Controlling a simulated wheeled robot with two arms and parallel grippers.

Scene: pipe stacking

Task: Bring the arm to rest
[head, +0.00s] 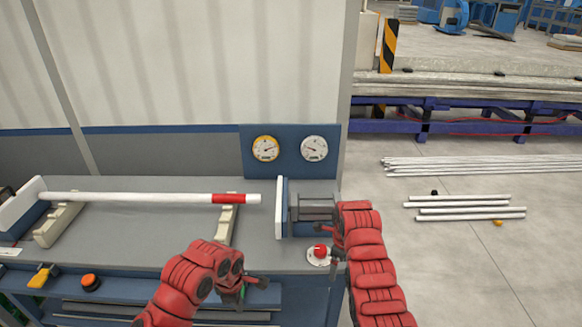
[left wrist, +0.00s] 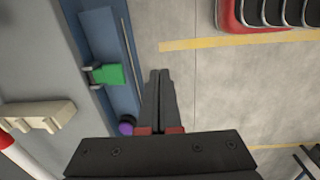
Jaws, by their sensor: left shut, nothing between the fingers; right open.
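My left arm comes up at the front of the workbench (head: 150,235) in the head view. Its gripper (head: 250,288) is at the bench's front edge, partly hidden by the wrist. In the left wrist view the fingers (left wrist: 159,75) are together with nothing between them, above floor beside the bench. My right arm reaches up on the right. Its gripper (head: 333,252) is open by the red button (head: 320,251), and its fingers are partly hidden by the arm. A white pipe (head: 130,197) with a red band lies across two cream supports (head: 60,225), clear of both grippers.
A white upright plate (head: 280,208) and a grey fixture (head: 312,205) stand at the bench's right end, below two gauges (head: 265,148). An orange knob (head: 90,282) is at the front edge. Loose pipes (head: 460,208) lie on the floor at right.

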